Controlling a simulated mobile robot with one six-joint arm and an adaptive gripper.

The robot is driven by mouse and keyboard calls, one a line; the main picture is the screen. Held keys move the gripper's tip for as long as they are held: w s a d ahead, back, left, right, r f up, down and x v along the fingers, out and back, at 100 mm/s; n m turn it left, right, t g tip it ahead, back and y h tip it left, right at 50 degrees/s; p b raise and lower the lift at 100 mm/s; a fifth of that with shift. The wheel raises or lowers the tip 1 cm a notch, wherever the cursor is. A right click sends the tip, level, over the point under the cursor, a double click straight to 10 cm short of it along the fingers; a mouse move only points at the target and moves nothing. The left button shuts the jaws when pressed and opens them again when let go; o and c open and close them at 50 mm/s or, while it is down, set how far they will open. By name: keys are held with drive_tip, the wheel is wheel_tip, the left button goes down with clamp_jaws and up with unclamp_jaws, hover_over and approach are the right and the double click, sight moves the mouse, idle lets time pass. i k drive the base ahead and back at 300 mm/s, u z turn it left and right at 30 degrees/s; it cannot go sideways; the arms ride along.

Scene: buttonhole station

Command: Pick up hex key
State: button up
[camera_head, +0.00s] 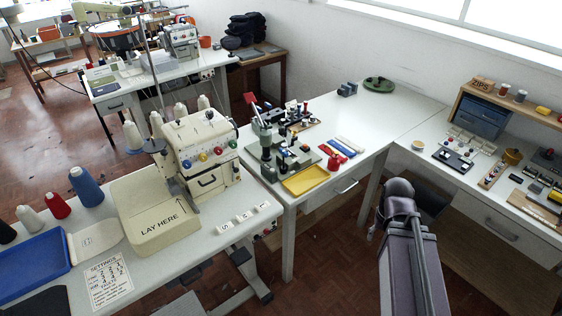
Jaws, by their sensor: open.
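I cannot make out a hex key for certain at this size. Small tools and parts lie on the middle table (356,130), around a small green-and-grey press machine (268,140), with a yellow tray (305,180) in front. More small items lie on the right table (425,160), including a dark tray (453,158) and a strip of small parts (492,173). My own dark arm reaches up from the bottom right, in front of the gap between these tables. My gripper is not in view.
An overlocker machine (200,150) stands on the left table, beside a cream "LAY HERE" tray (150,212), a blue tray (30,262) and thread cones. A wooden shelf (530,110) stands on the right table. A green dish (379,85) sits at the back corner. Red floor shows between the tables.

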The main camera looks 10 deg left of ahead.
sight(285, 153)
drive_tip(key=u, duration=0.15)
drive_tip(key=k, duration=0.4)
drive_tip(key=z, duration=0.5)
drive_tip(key=i, duration=0.95)
drive_tip(key=u, duration=1.3)
